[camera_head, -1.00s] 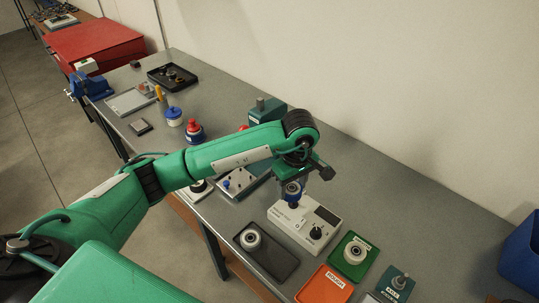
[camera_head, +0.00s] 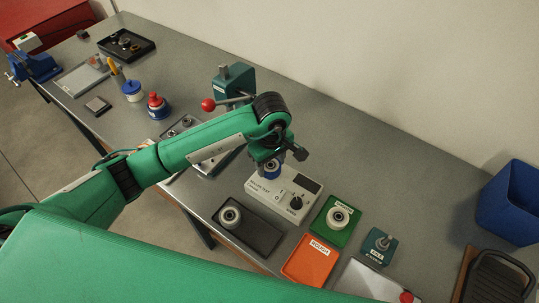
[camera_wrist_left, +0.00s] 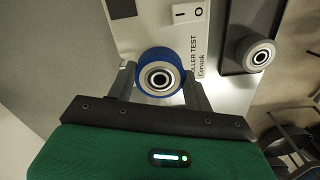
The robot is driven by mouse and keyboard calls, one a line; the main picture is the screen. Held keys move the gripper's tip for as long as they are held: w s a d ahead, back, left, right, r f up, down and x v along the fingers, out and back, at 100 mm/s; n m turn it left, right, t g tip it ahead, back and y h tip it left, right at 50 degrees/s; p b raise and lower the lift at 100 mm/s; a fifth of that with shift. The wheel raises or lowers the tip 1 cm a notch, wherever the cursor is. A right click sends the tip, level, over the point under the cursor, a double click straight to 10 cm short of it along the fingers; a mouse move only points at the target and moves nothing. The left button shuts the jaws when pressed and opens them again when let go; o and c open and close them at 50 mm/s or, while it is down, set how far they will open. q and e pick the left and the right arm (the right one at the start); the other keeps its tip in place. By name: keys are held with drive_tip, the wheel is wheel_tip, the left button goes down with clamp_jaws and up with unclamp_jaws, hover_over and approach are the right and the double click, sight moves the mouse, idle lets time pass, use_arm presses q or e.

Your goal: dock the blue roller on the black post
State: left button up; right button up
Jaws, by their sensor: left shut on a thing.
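My left gripper (camera_head: 271,164) is shut on the blue roller (camera_head: 272,170), over the back left part of the white roller test box (camera_head: 268,193). In the left wrist view the blue roller (camera_wrist_left: 160,74), with a pale hub and dark centre bore, sits between the two fingers (camera_wrist_left: 160,88) with its round face toward the camera. The roller and gripper cover what lies under them. I cannot clearly make out the black post, or whether the roller touches anything below. My right gripper is not in view.
A press with a red-knobbed lever (camera_head: 208,105) stands behind my arm.

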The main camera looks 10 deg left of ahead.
use_arm(q)
drive_tip(key=shift+f, duration=0.4)
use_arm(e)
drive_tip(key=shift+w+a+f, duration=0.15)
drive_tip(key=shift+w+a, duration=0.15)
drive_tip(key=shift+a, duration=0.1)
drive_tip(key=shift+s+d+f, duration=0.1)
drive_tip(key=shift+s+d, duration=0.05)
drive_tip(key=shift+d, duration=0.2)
use_arm(q)
drive_tip(key=shift+b, duration=0.5)
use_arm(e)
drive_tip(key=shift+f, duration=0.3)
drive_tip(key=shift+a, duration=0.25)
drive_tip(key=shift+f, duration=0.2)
use_arm(q)
drive_tip(key=shift+b, duration=0.4)
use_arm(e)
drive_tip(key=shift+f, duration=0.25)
use_arm(q)
drive_tip(key=shift+f, duration=0.1)
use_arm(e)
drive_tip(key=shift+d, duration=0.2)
use_arm(q)
drive_tip(key=shift+f+b, duration=0.5)
drive_tip(key=shift+b, duration=0.1)
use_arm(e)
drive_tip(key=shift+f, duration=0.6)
